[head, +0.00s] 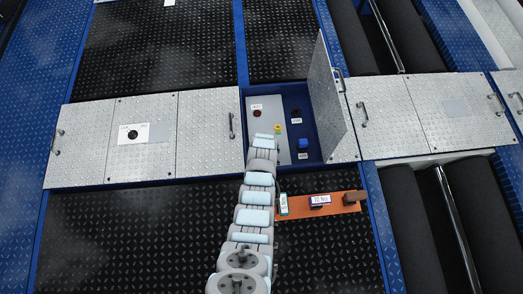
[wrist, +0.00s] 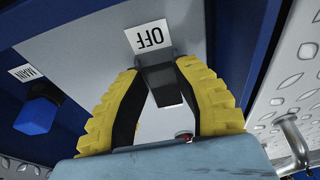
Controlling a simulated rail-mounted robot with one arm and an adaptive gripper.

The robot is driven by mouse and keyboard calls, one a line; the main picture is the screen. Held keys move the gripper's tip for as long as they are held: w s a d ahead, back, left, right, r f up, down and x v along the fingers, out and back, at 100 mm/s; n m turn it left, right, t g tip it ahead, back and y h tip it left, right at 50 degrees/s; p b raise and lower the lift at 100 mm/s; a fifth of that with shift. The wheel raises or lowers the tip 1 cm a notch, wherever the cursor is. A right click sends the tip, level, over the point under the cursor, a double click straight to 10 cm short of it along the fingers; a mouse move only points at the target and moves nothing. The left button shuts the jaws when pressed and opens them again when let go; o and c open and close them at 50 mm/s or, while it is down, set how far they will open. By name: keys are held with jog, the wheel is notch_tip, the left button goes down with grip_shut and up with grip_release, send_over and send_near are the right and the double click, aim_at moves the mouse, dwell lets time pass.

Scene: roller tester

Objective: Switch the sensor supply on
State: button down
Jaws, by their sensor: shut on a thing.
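The control panel (head: 284,152) is a grey plate inside an open blue recess. In the wrist view, my gripper (wrist: 158,78) has its yellow ribbed fingers shut on a dark switch lever (wrist: 166,92). A white label reading OFF (wrist: 150,37), upside down in this view, is beside the lever. In the head view, my gripper (head: 277,129) hides the lever. A blue knob (head: 303,142) with a MAIN label shows also in the wrist view (wrist: 37,114). The lever's own name label is not visible, and its exact position is unclear.
A red knob (head: 257,113) and a black knob (head: 296,112) are also on the panel. A metal lid (head: 326,100) stands open at the right of the recess. Closed metal covers (head: 88,147) lie to the left. An orange board (head: 335,207) with labelled items lies below.

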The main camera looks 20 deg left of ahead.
jog(key=shift+w+a+g+h, duration=0.1)
jog(key=shift+g+h, duration=0.3)
jog(key=shift+g, duration=0.3)
jog(key=shift+r+g+b, duration=0.1)
jog(key=shift+g+b, duration=0.2)
jog(key=shift+b, duration=0.15)
jog(key=shift+w+r+h+b, duration=0.1)
jog(key=shift+r+h+b, duration=0.1)
jog(key=shift+h+b, duration=0.1)
jog(key=c, duration=0.7)
grip_release()
jog(key=shift+c, duration=0.2)
jog(key=shift+r, duration=0.15)
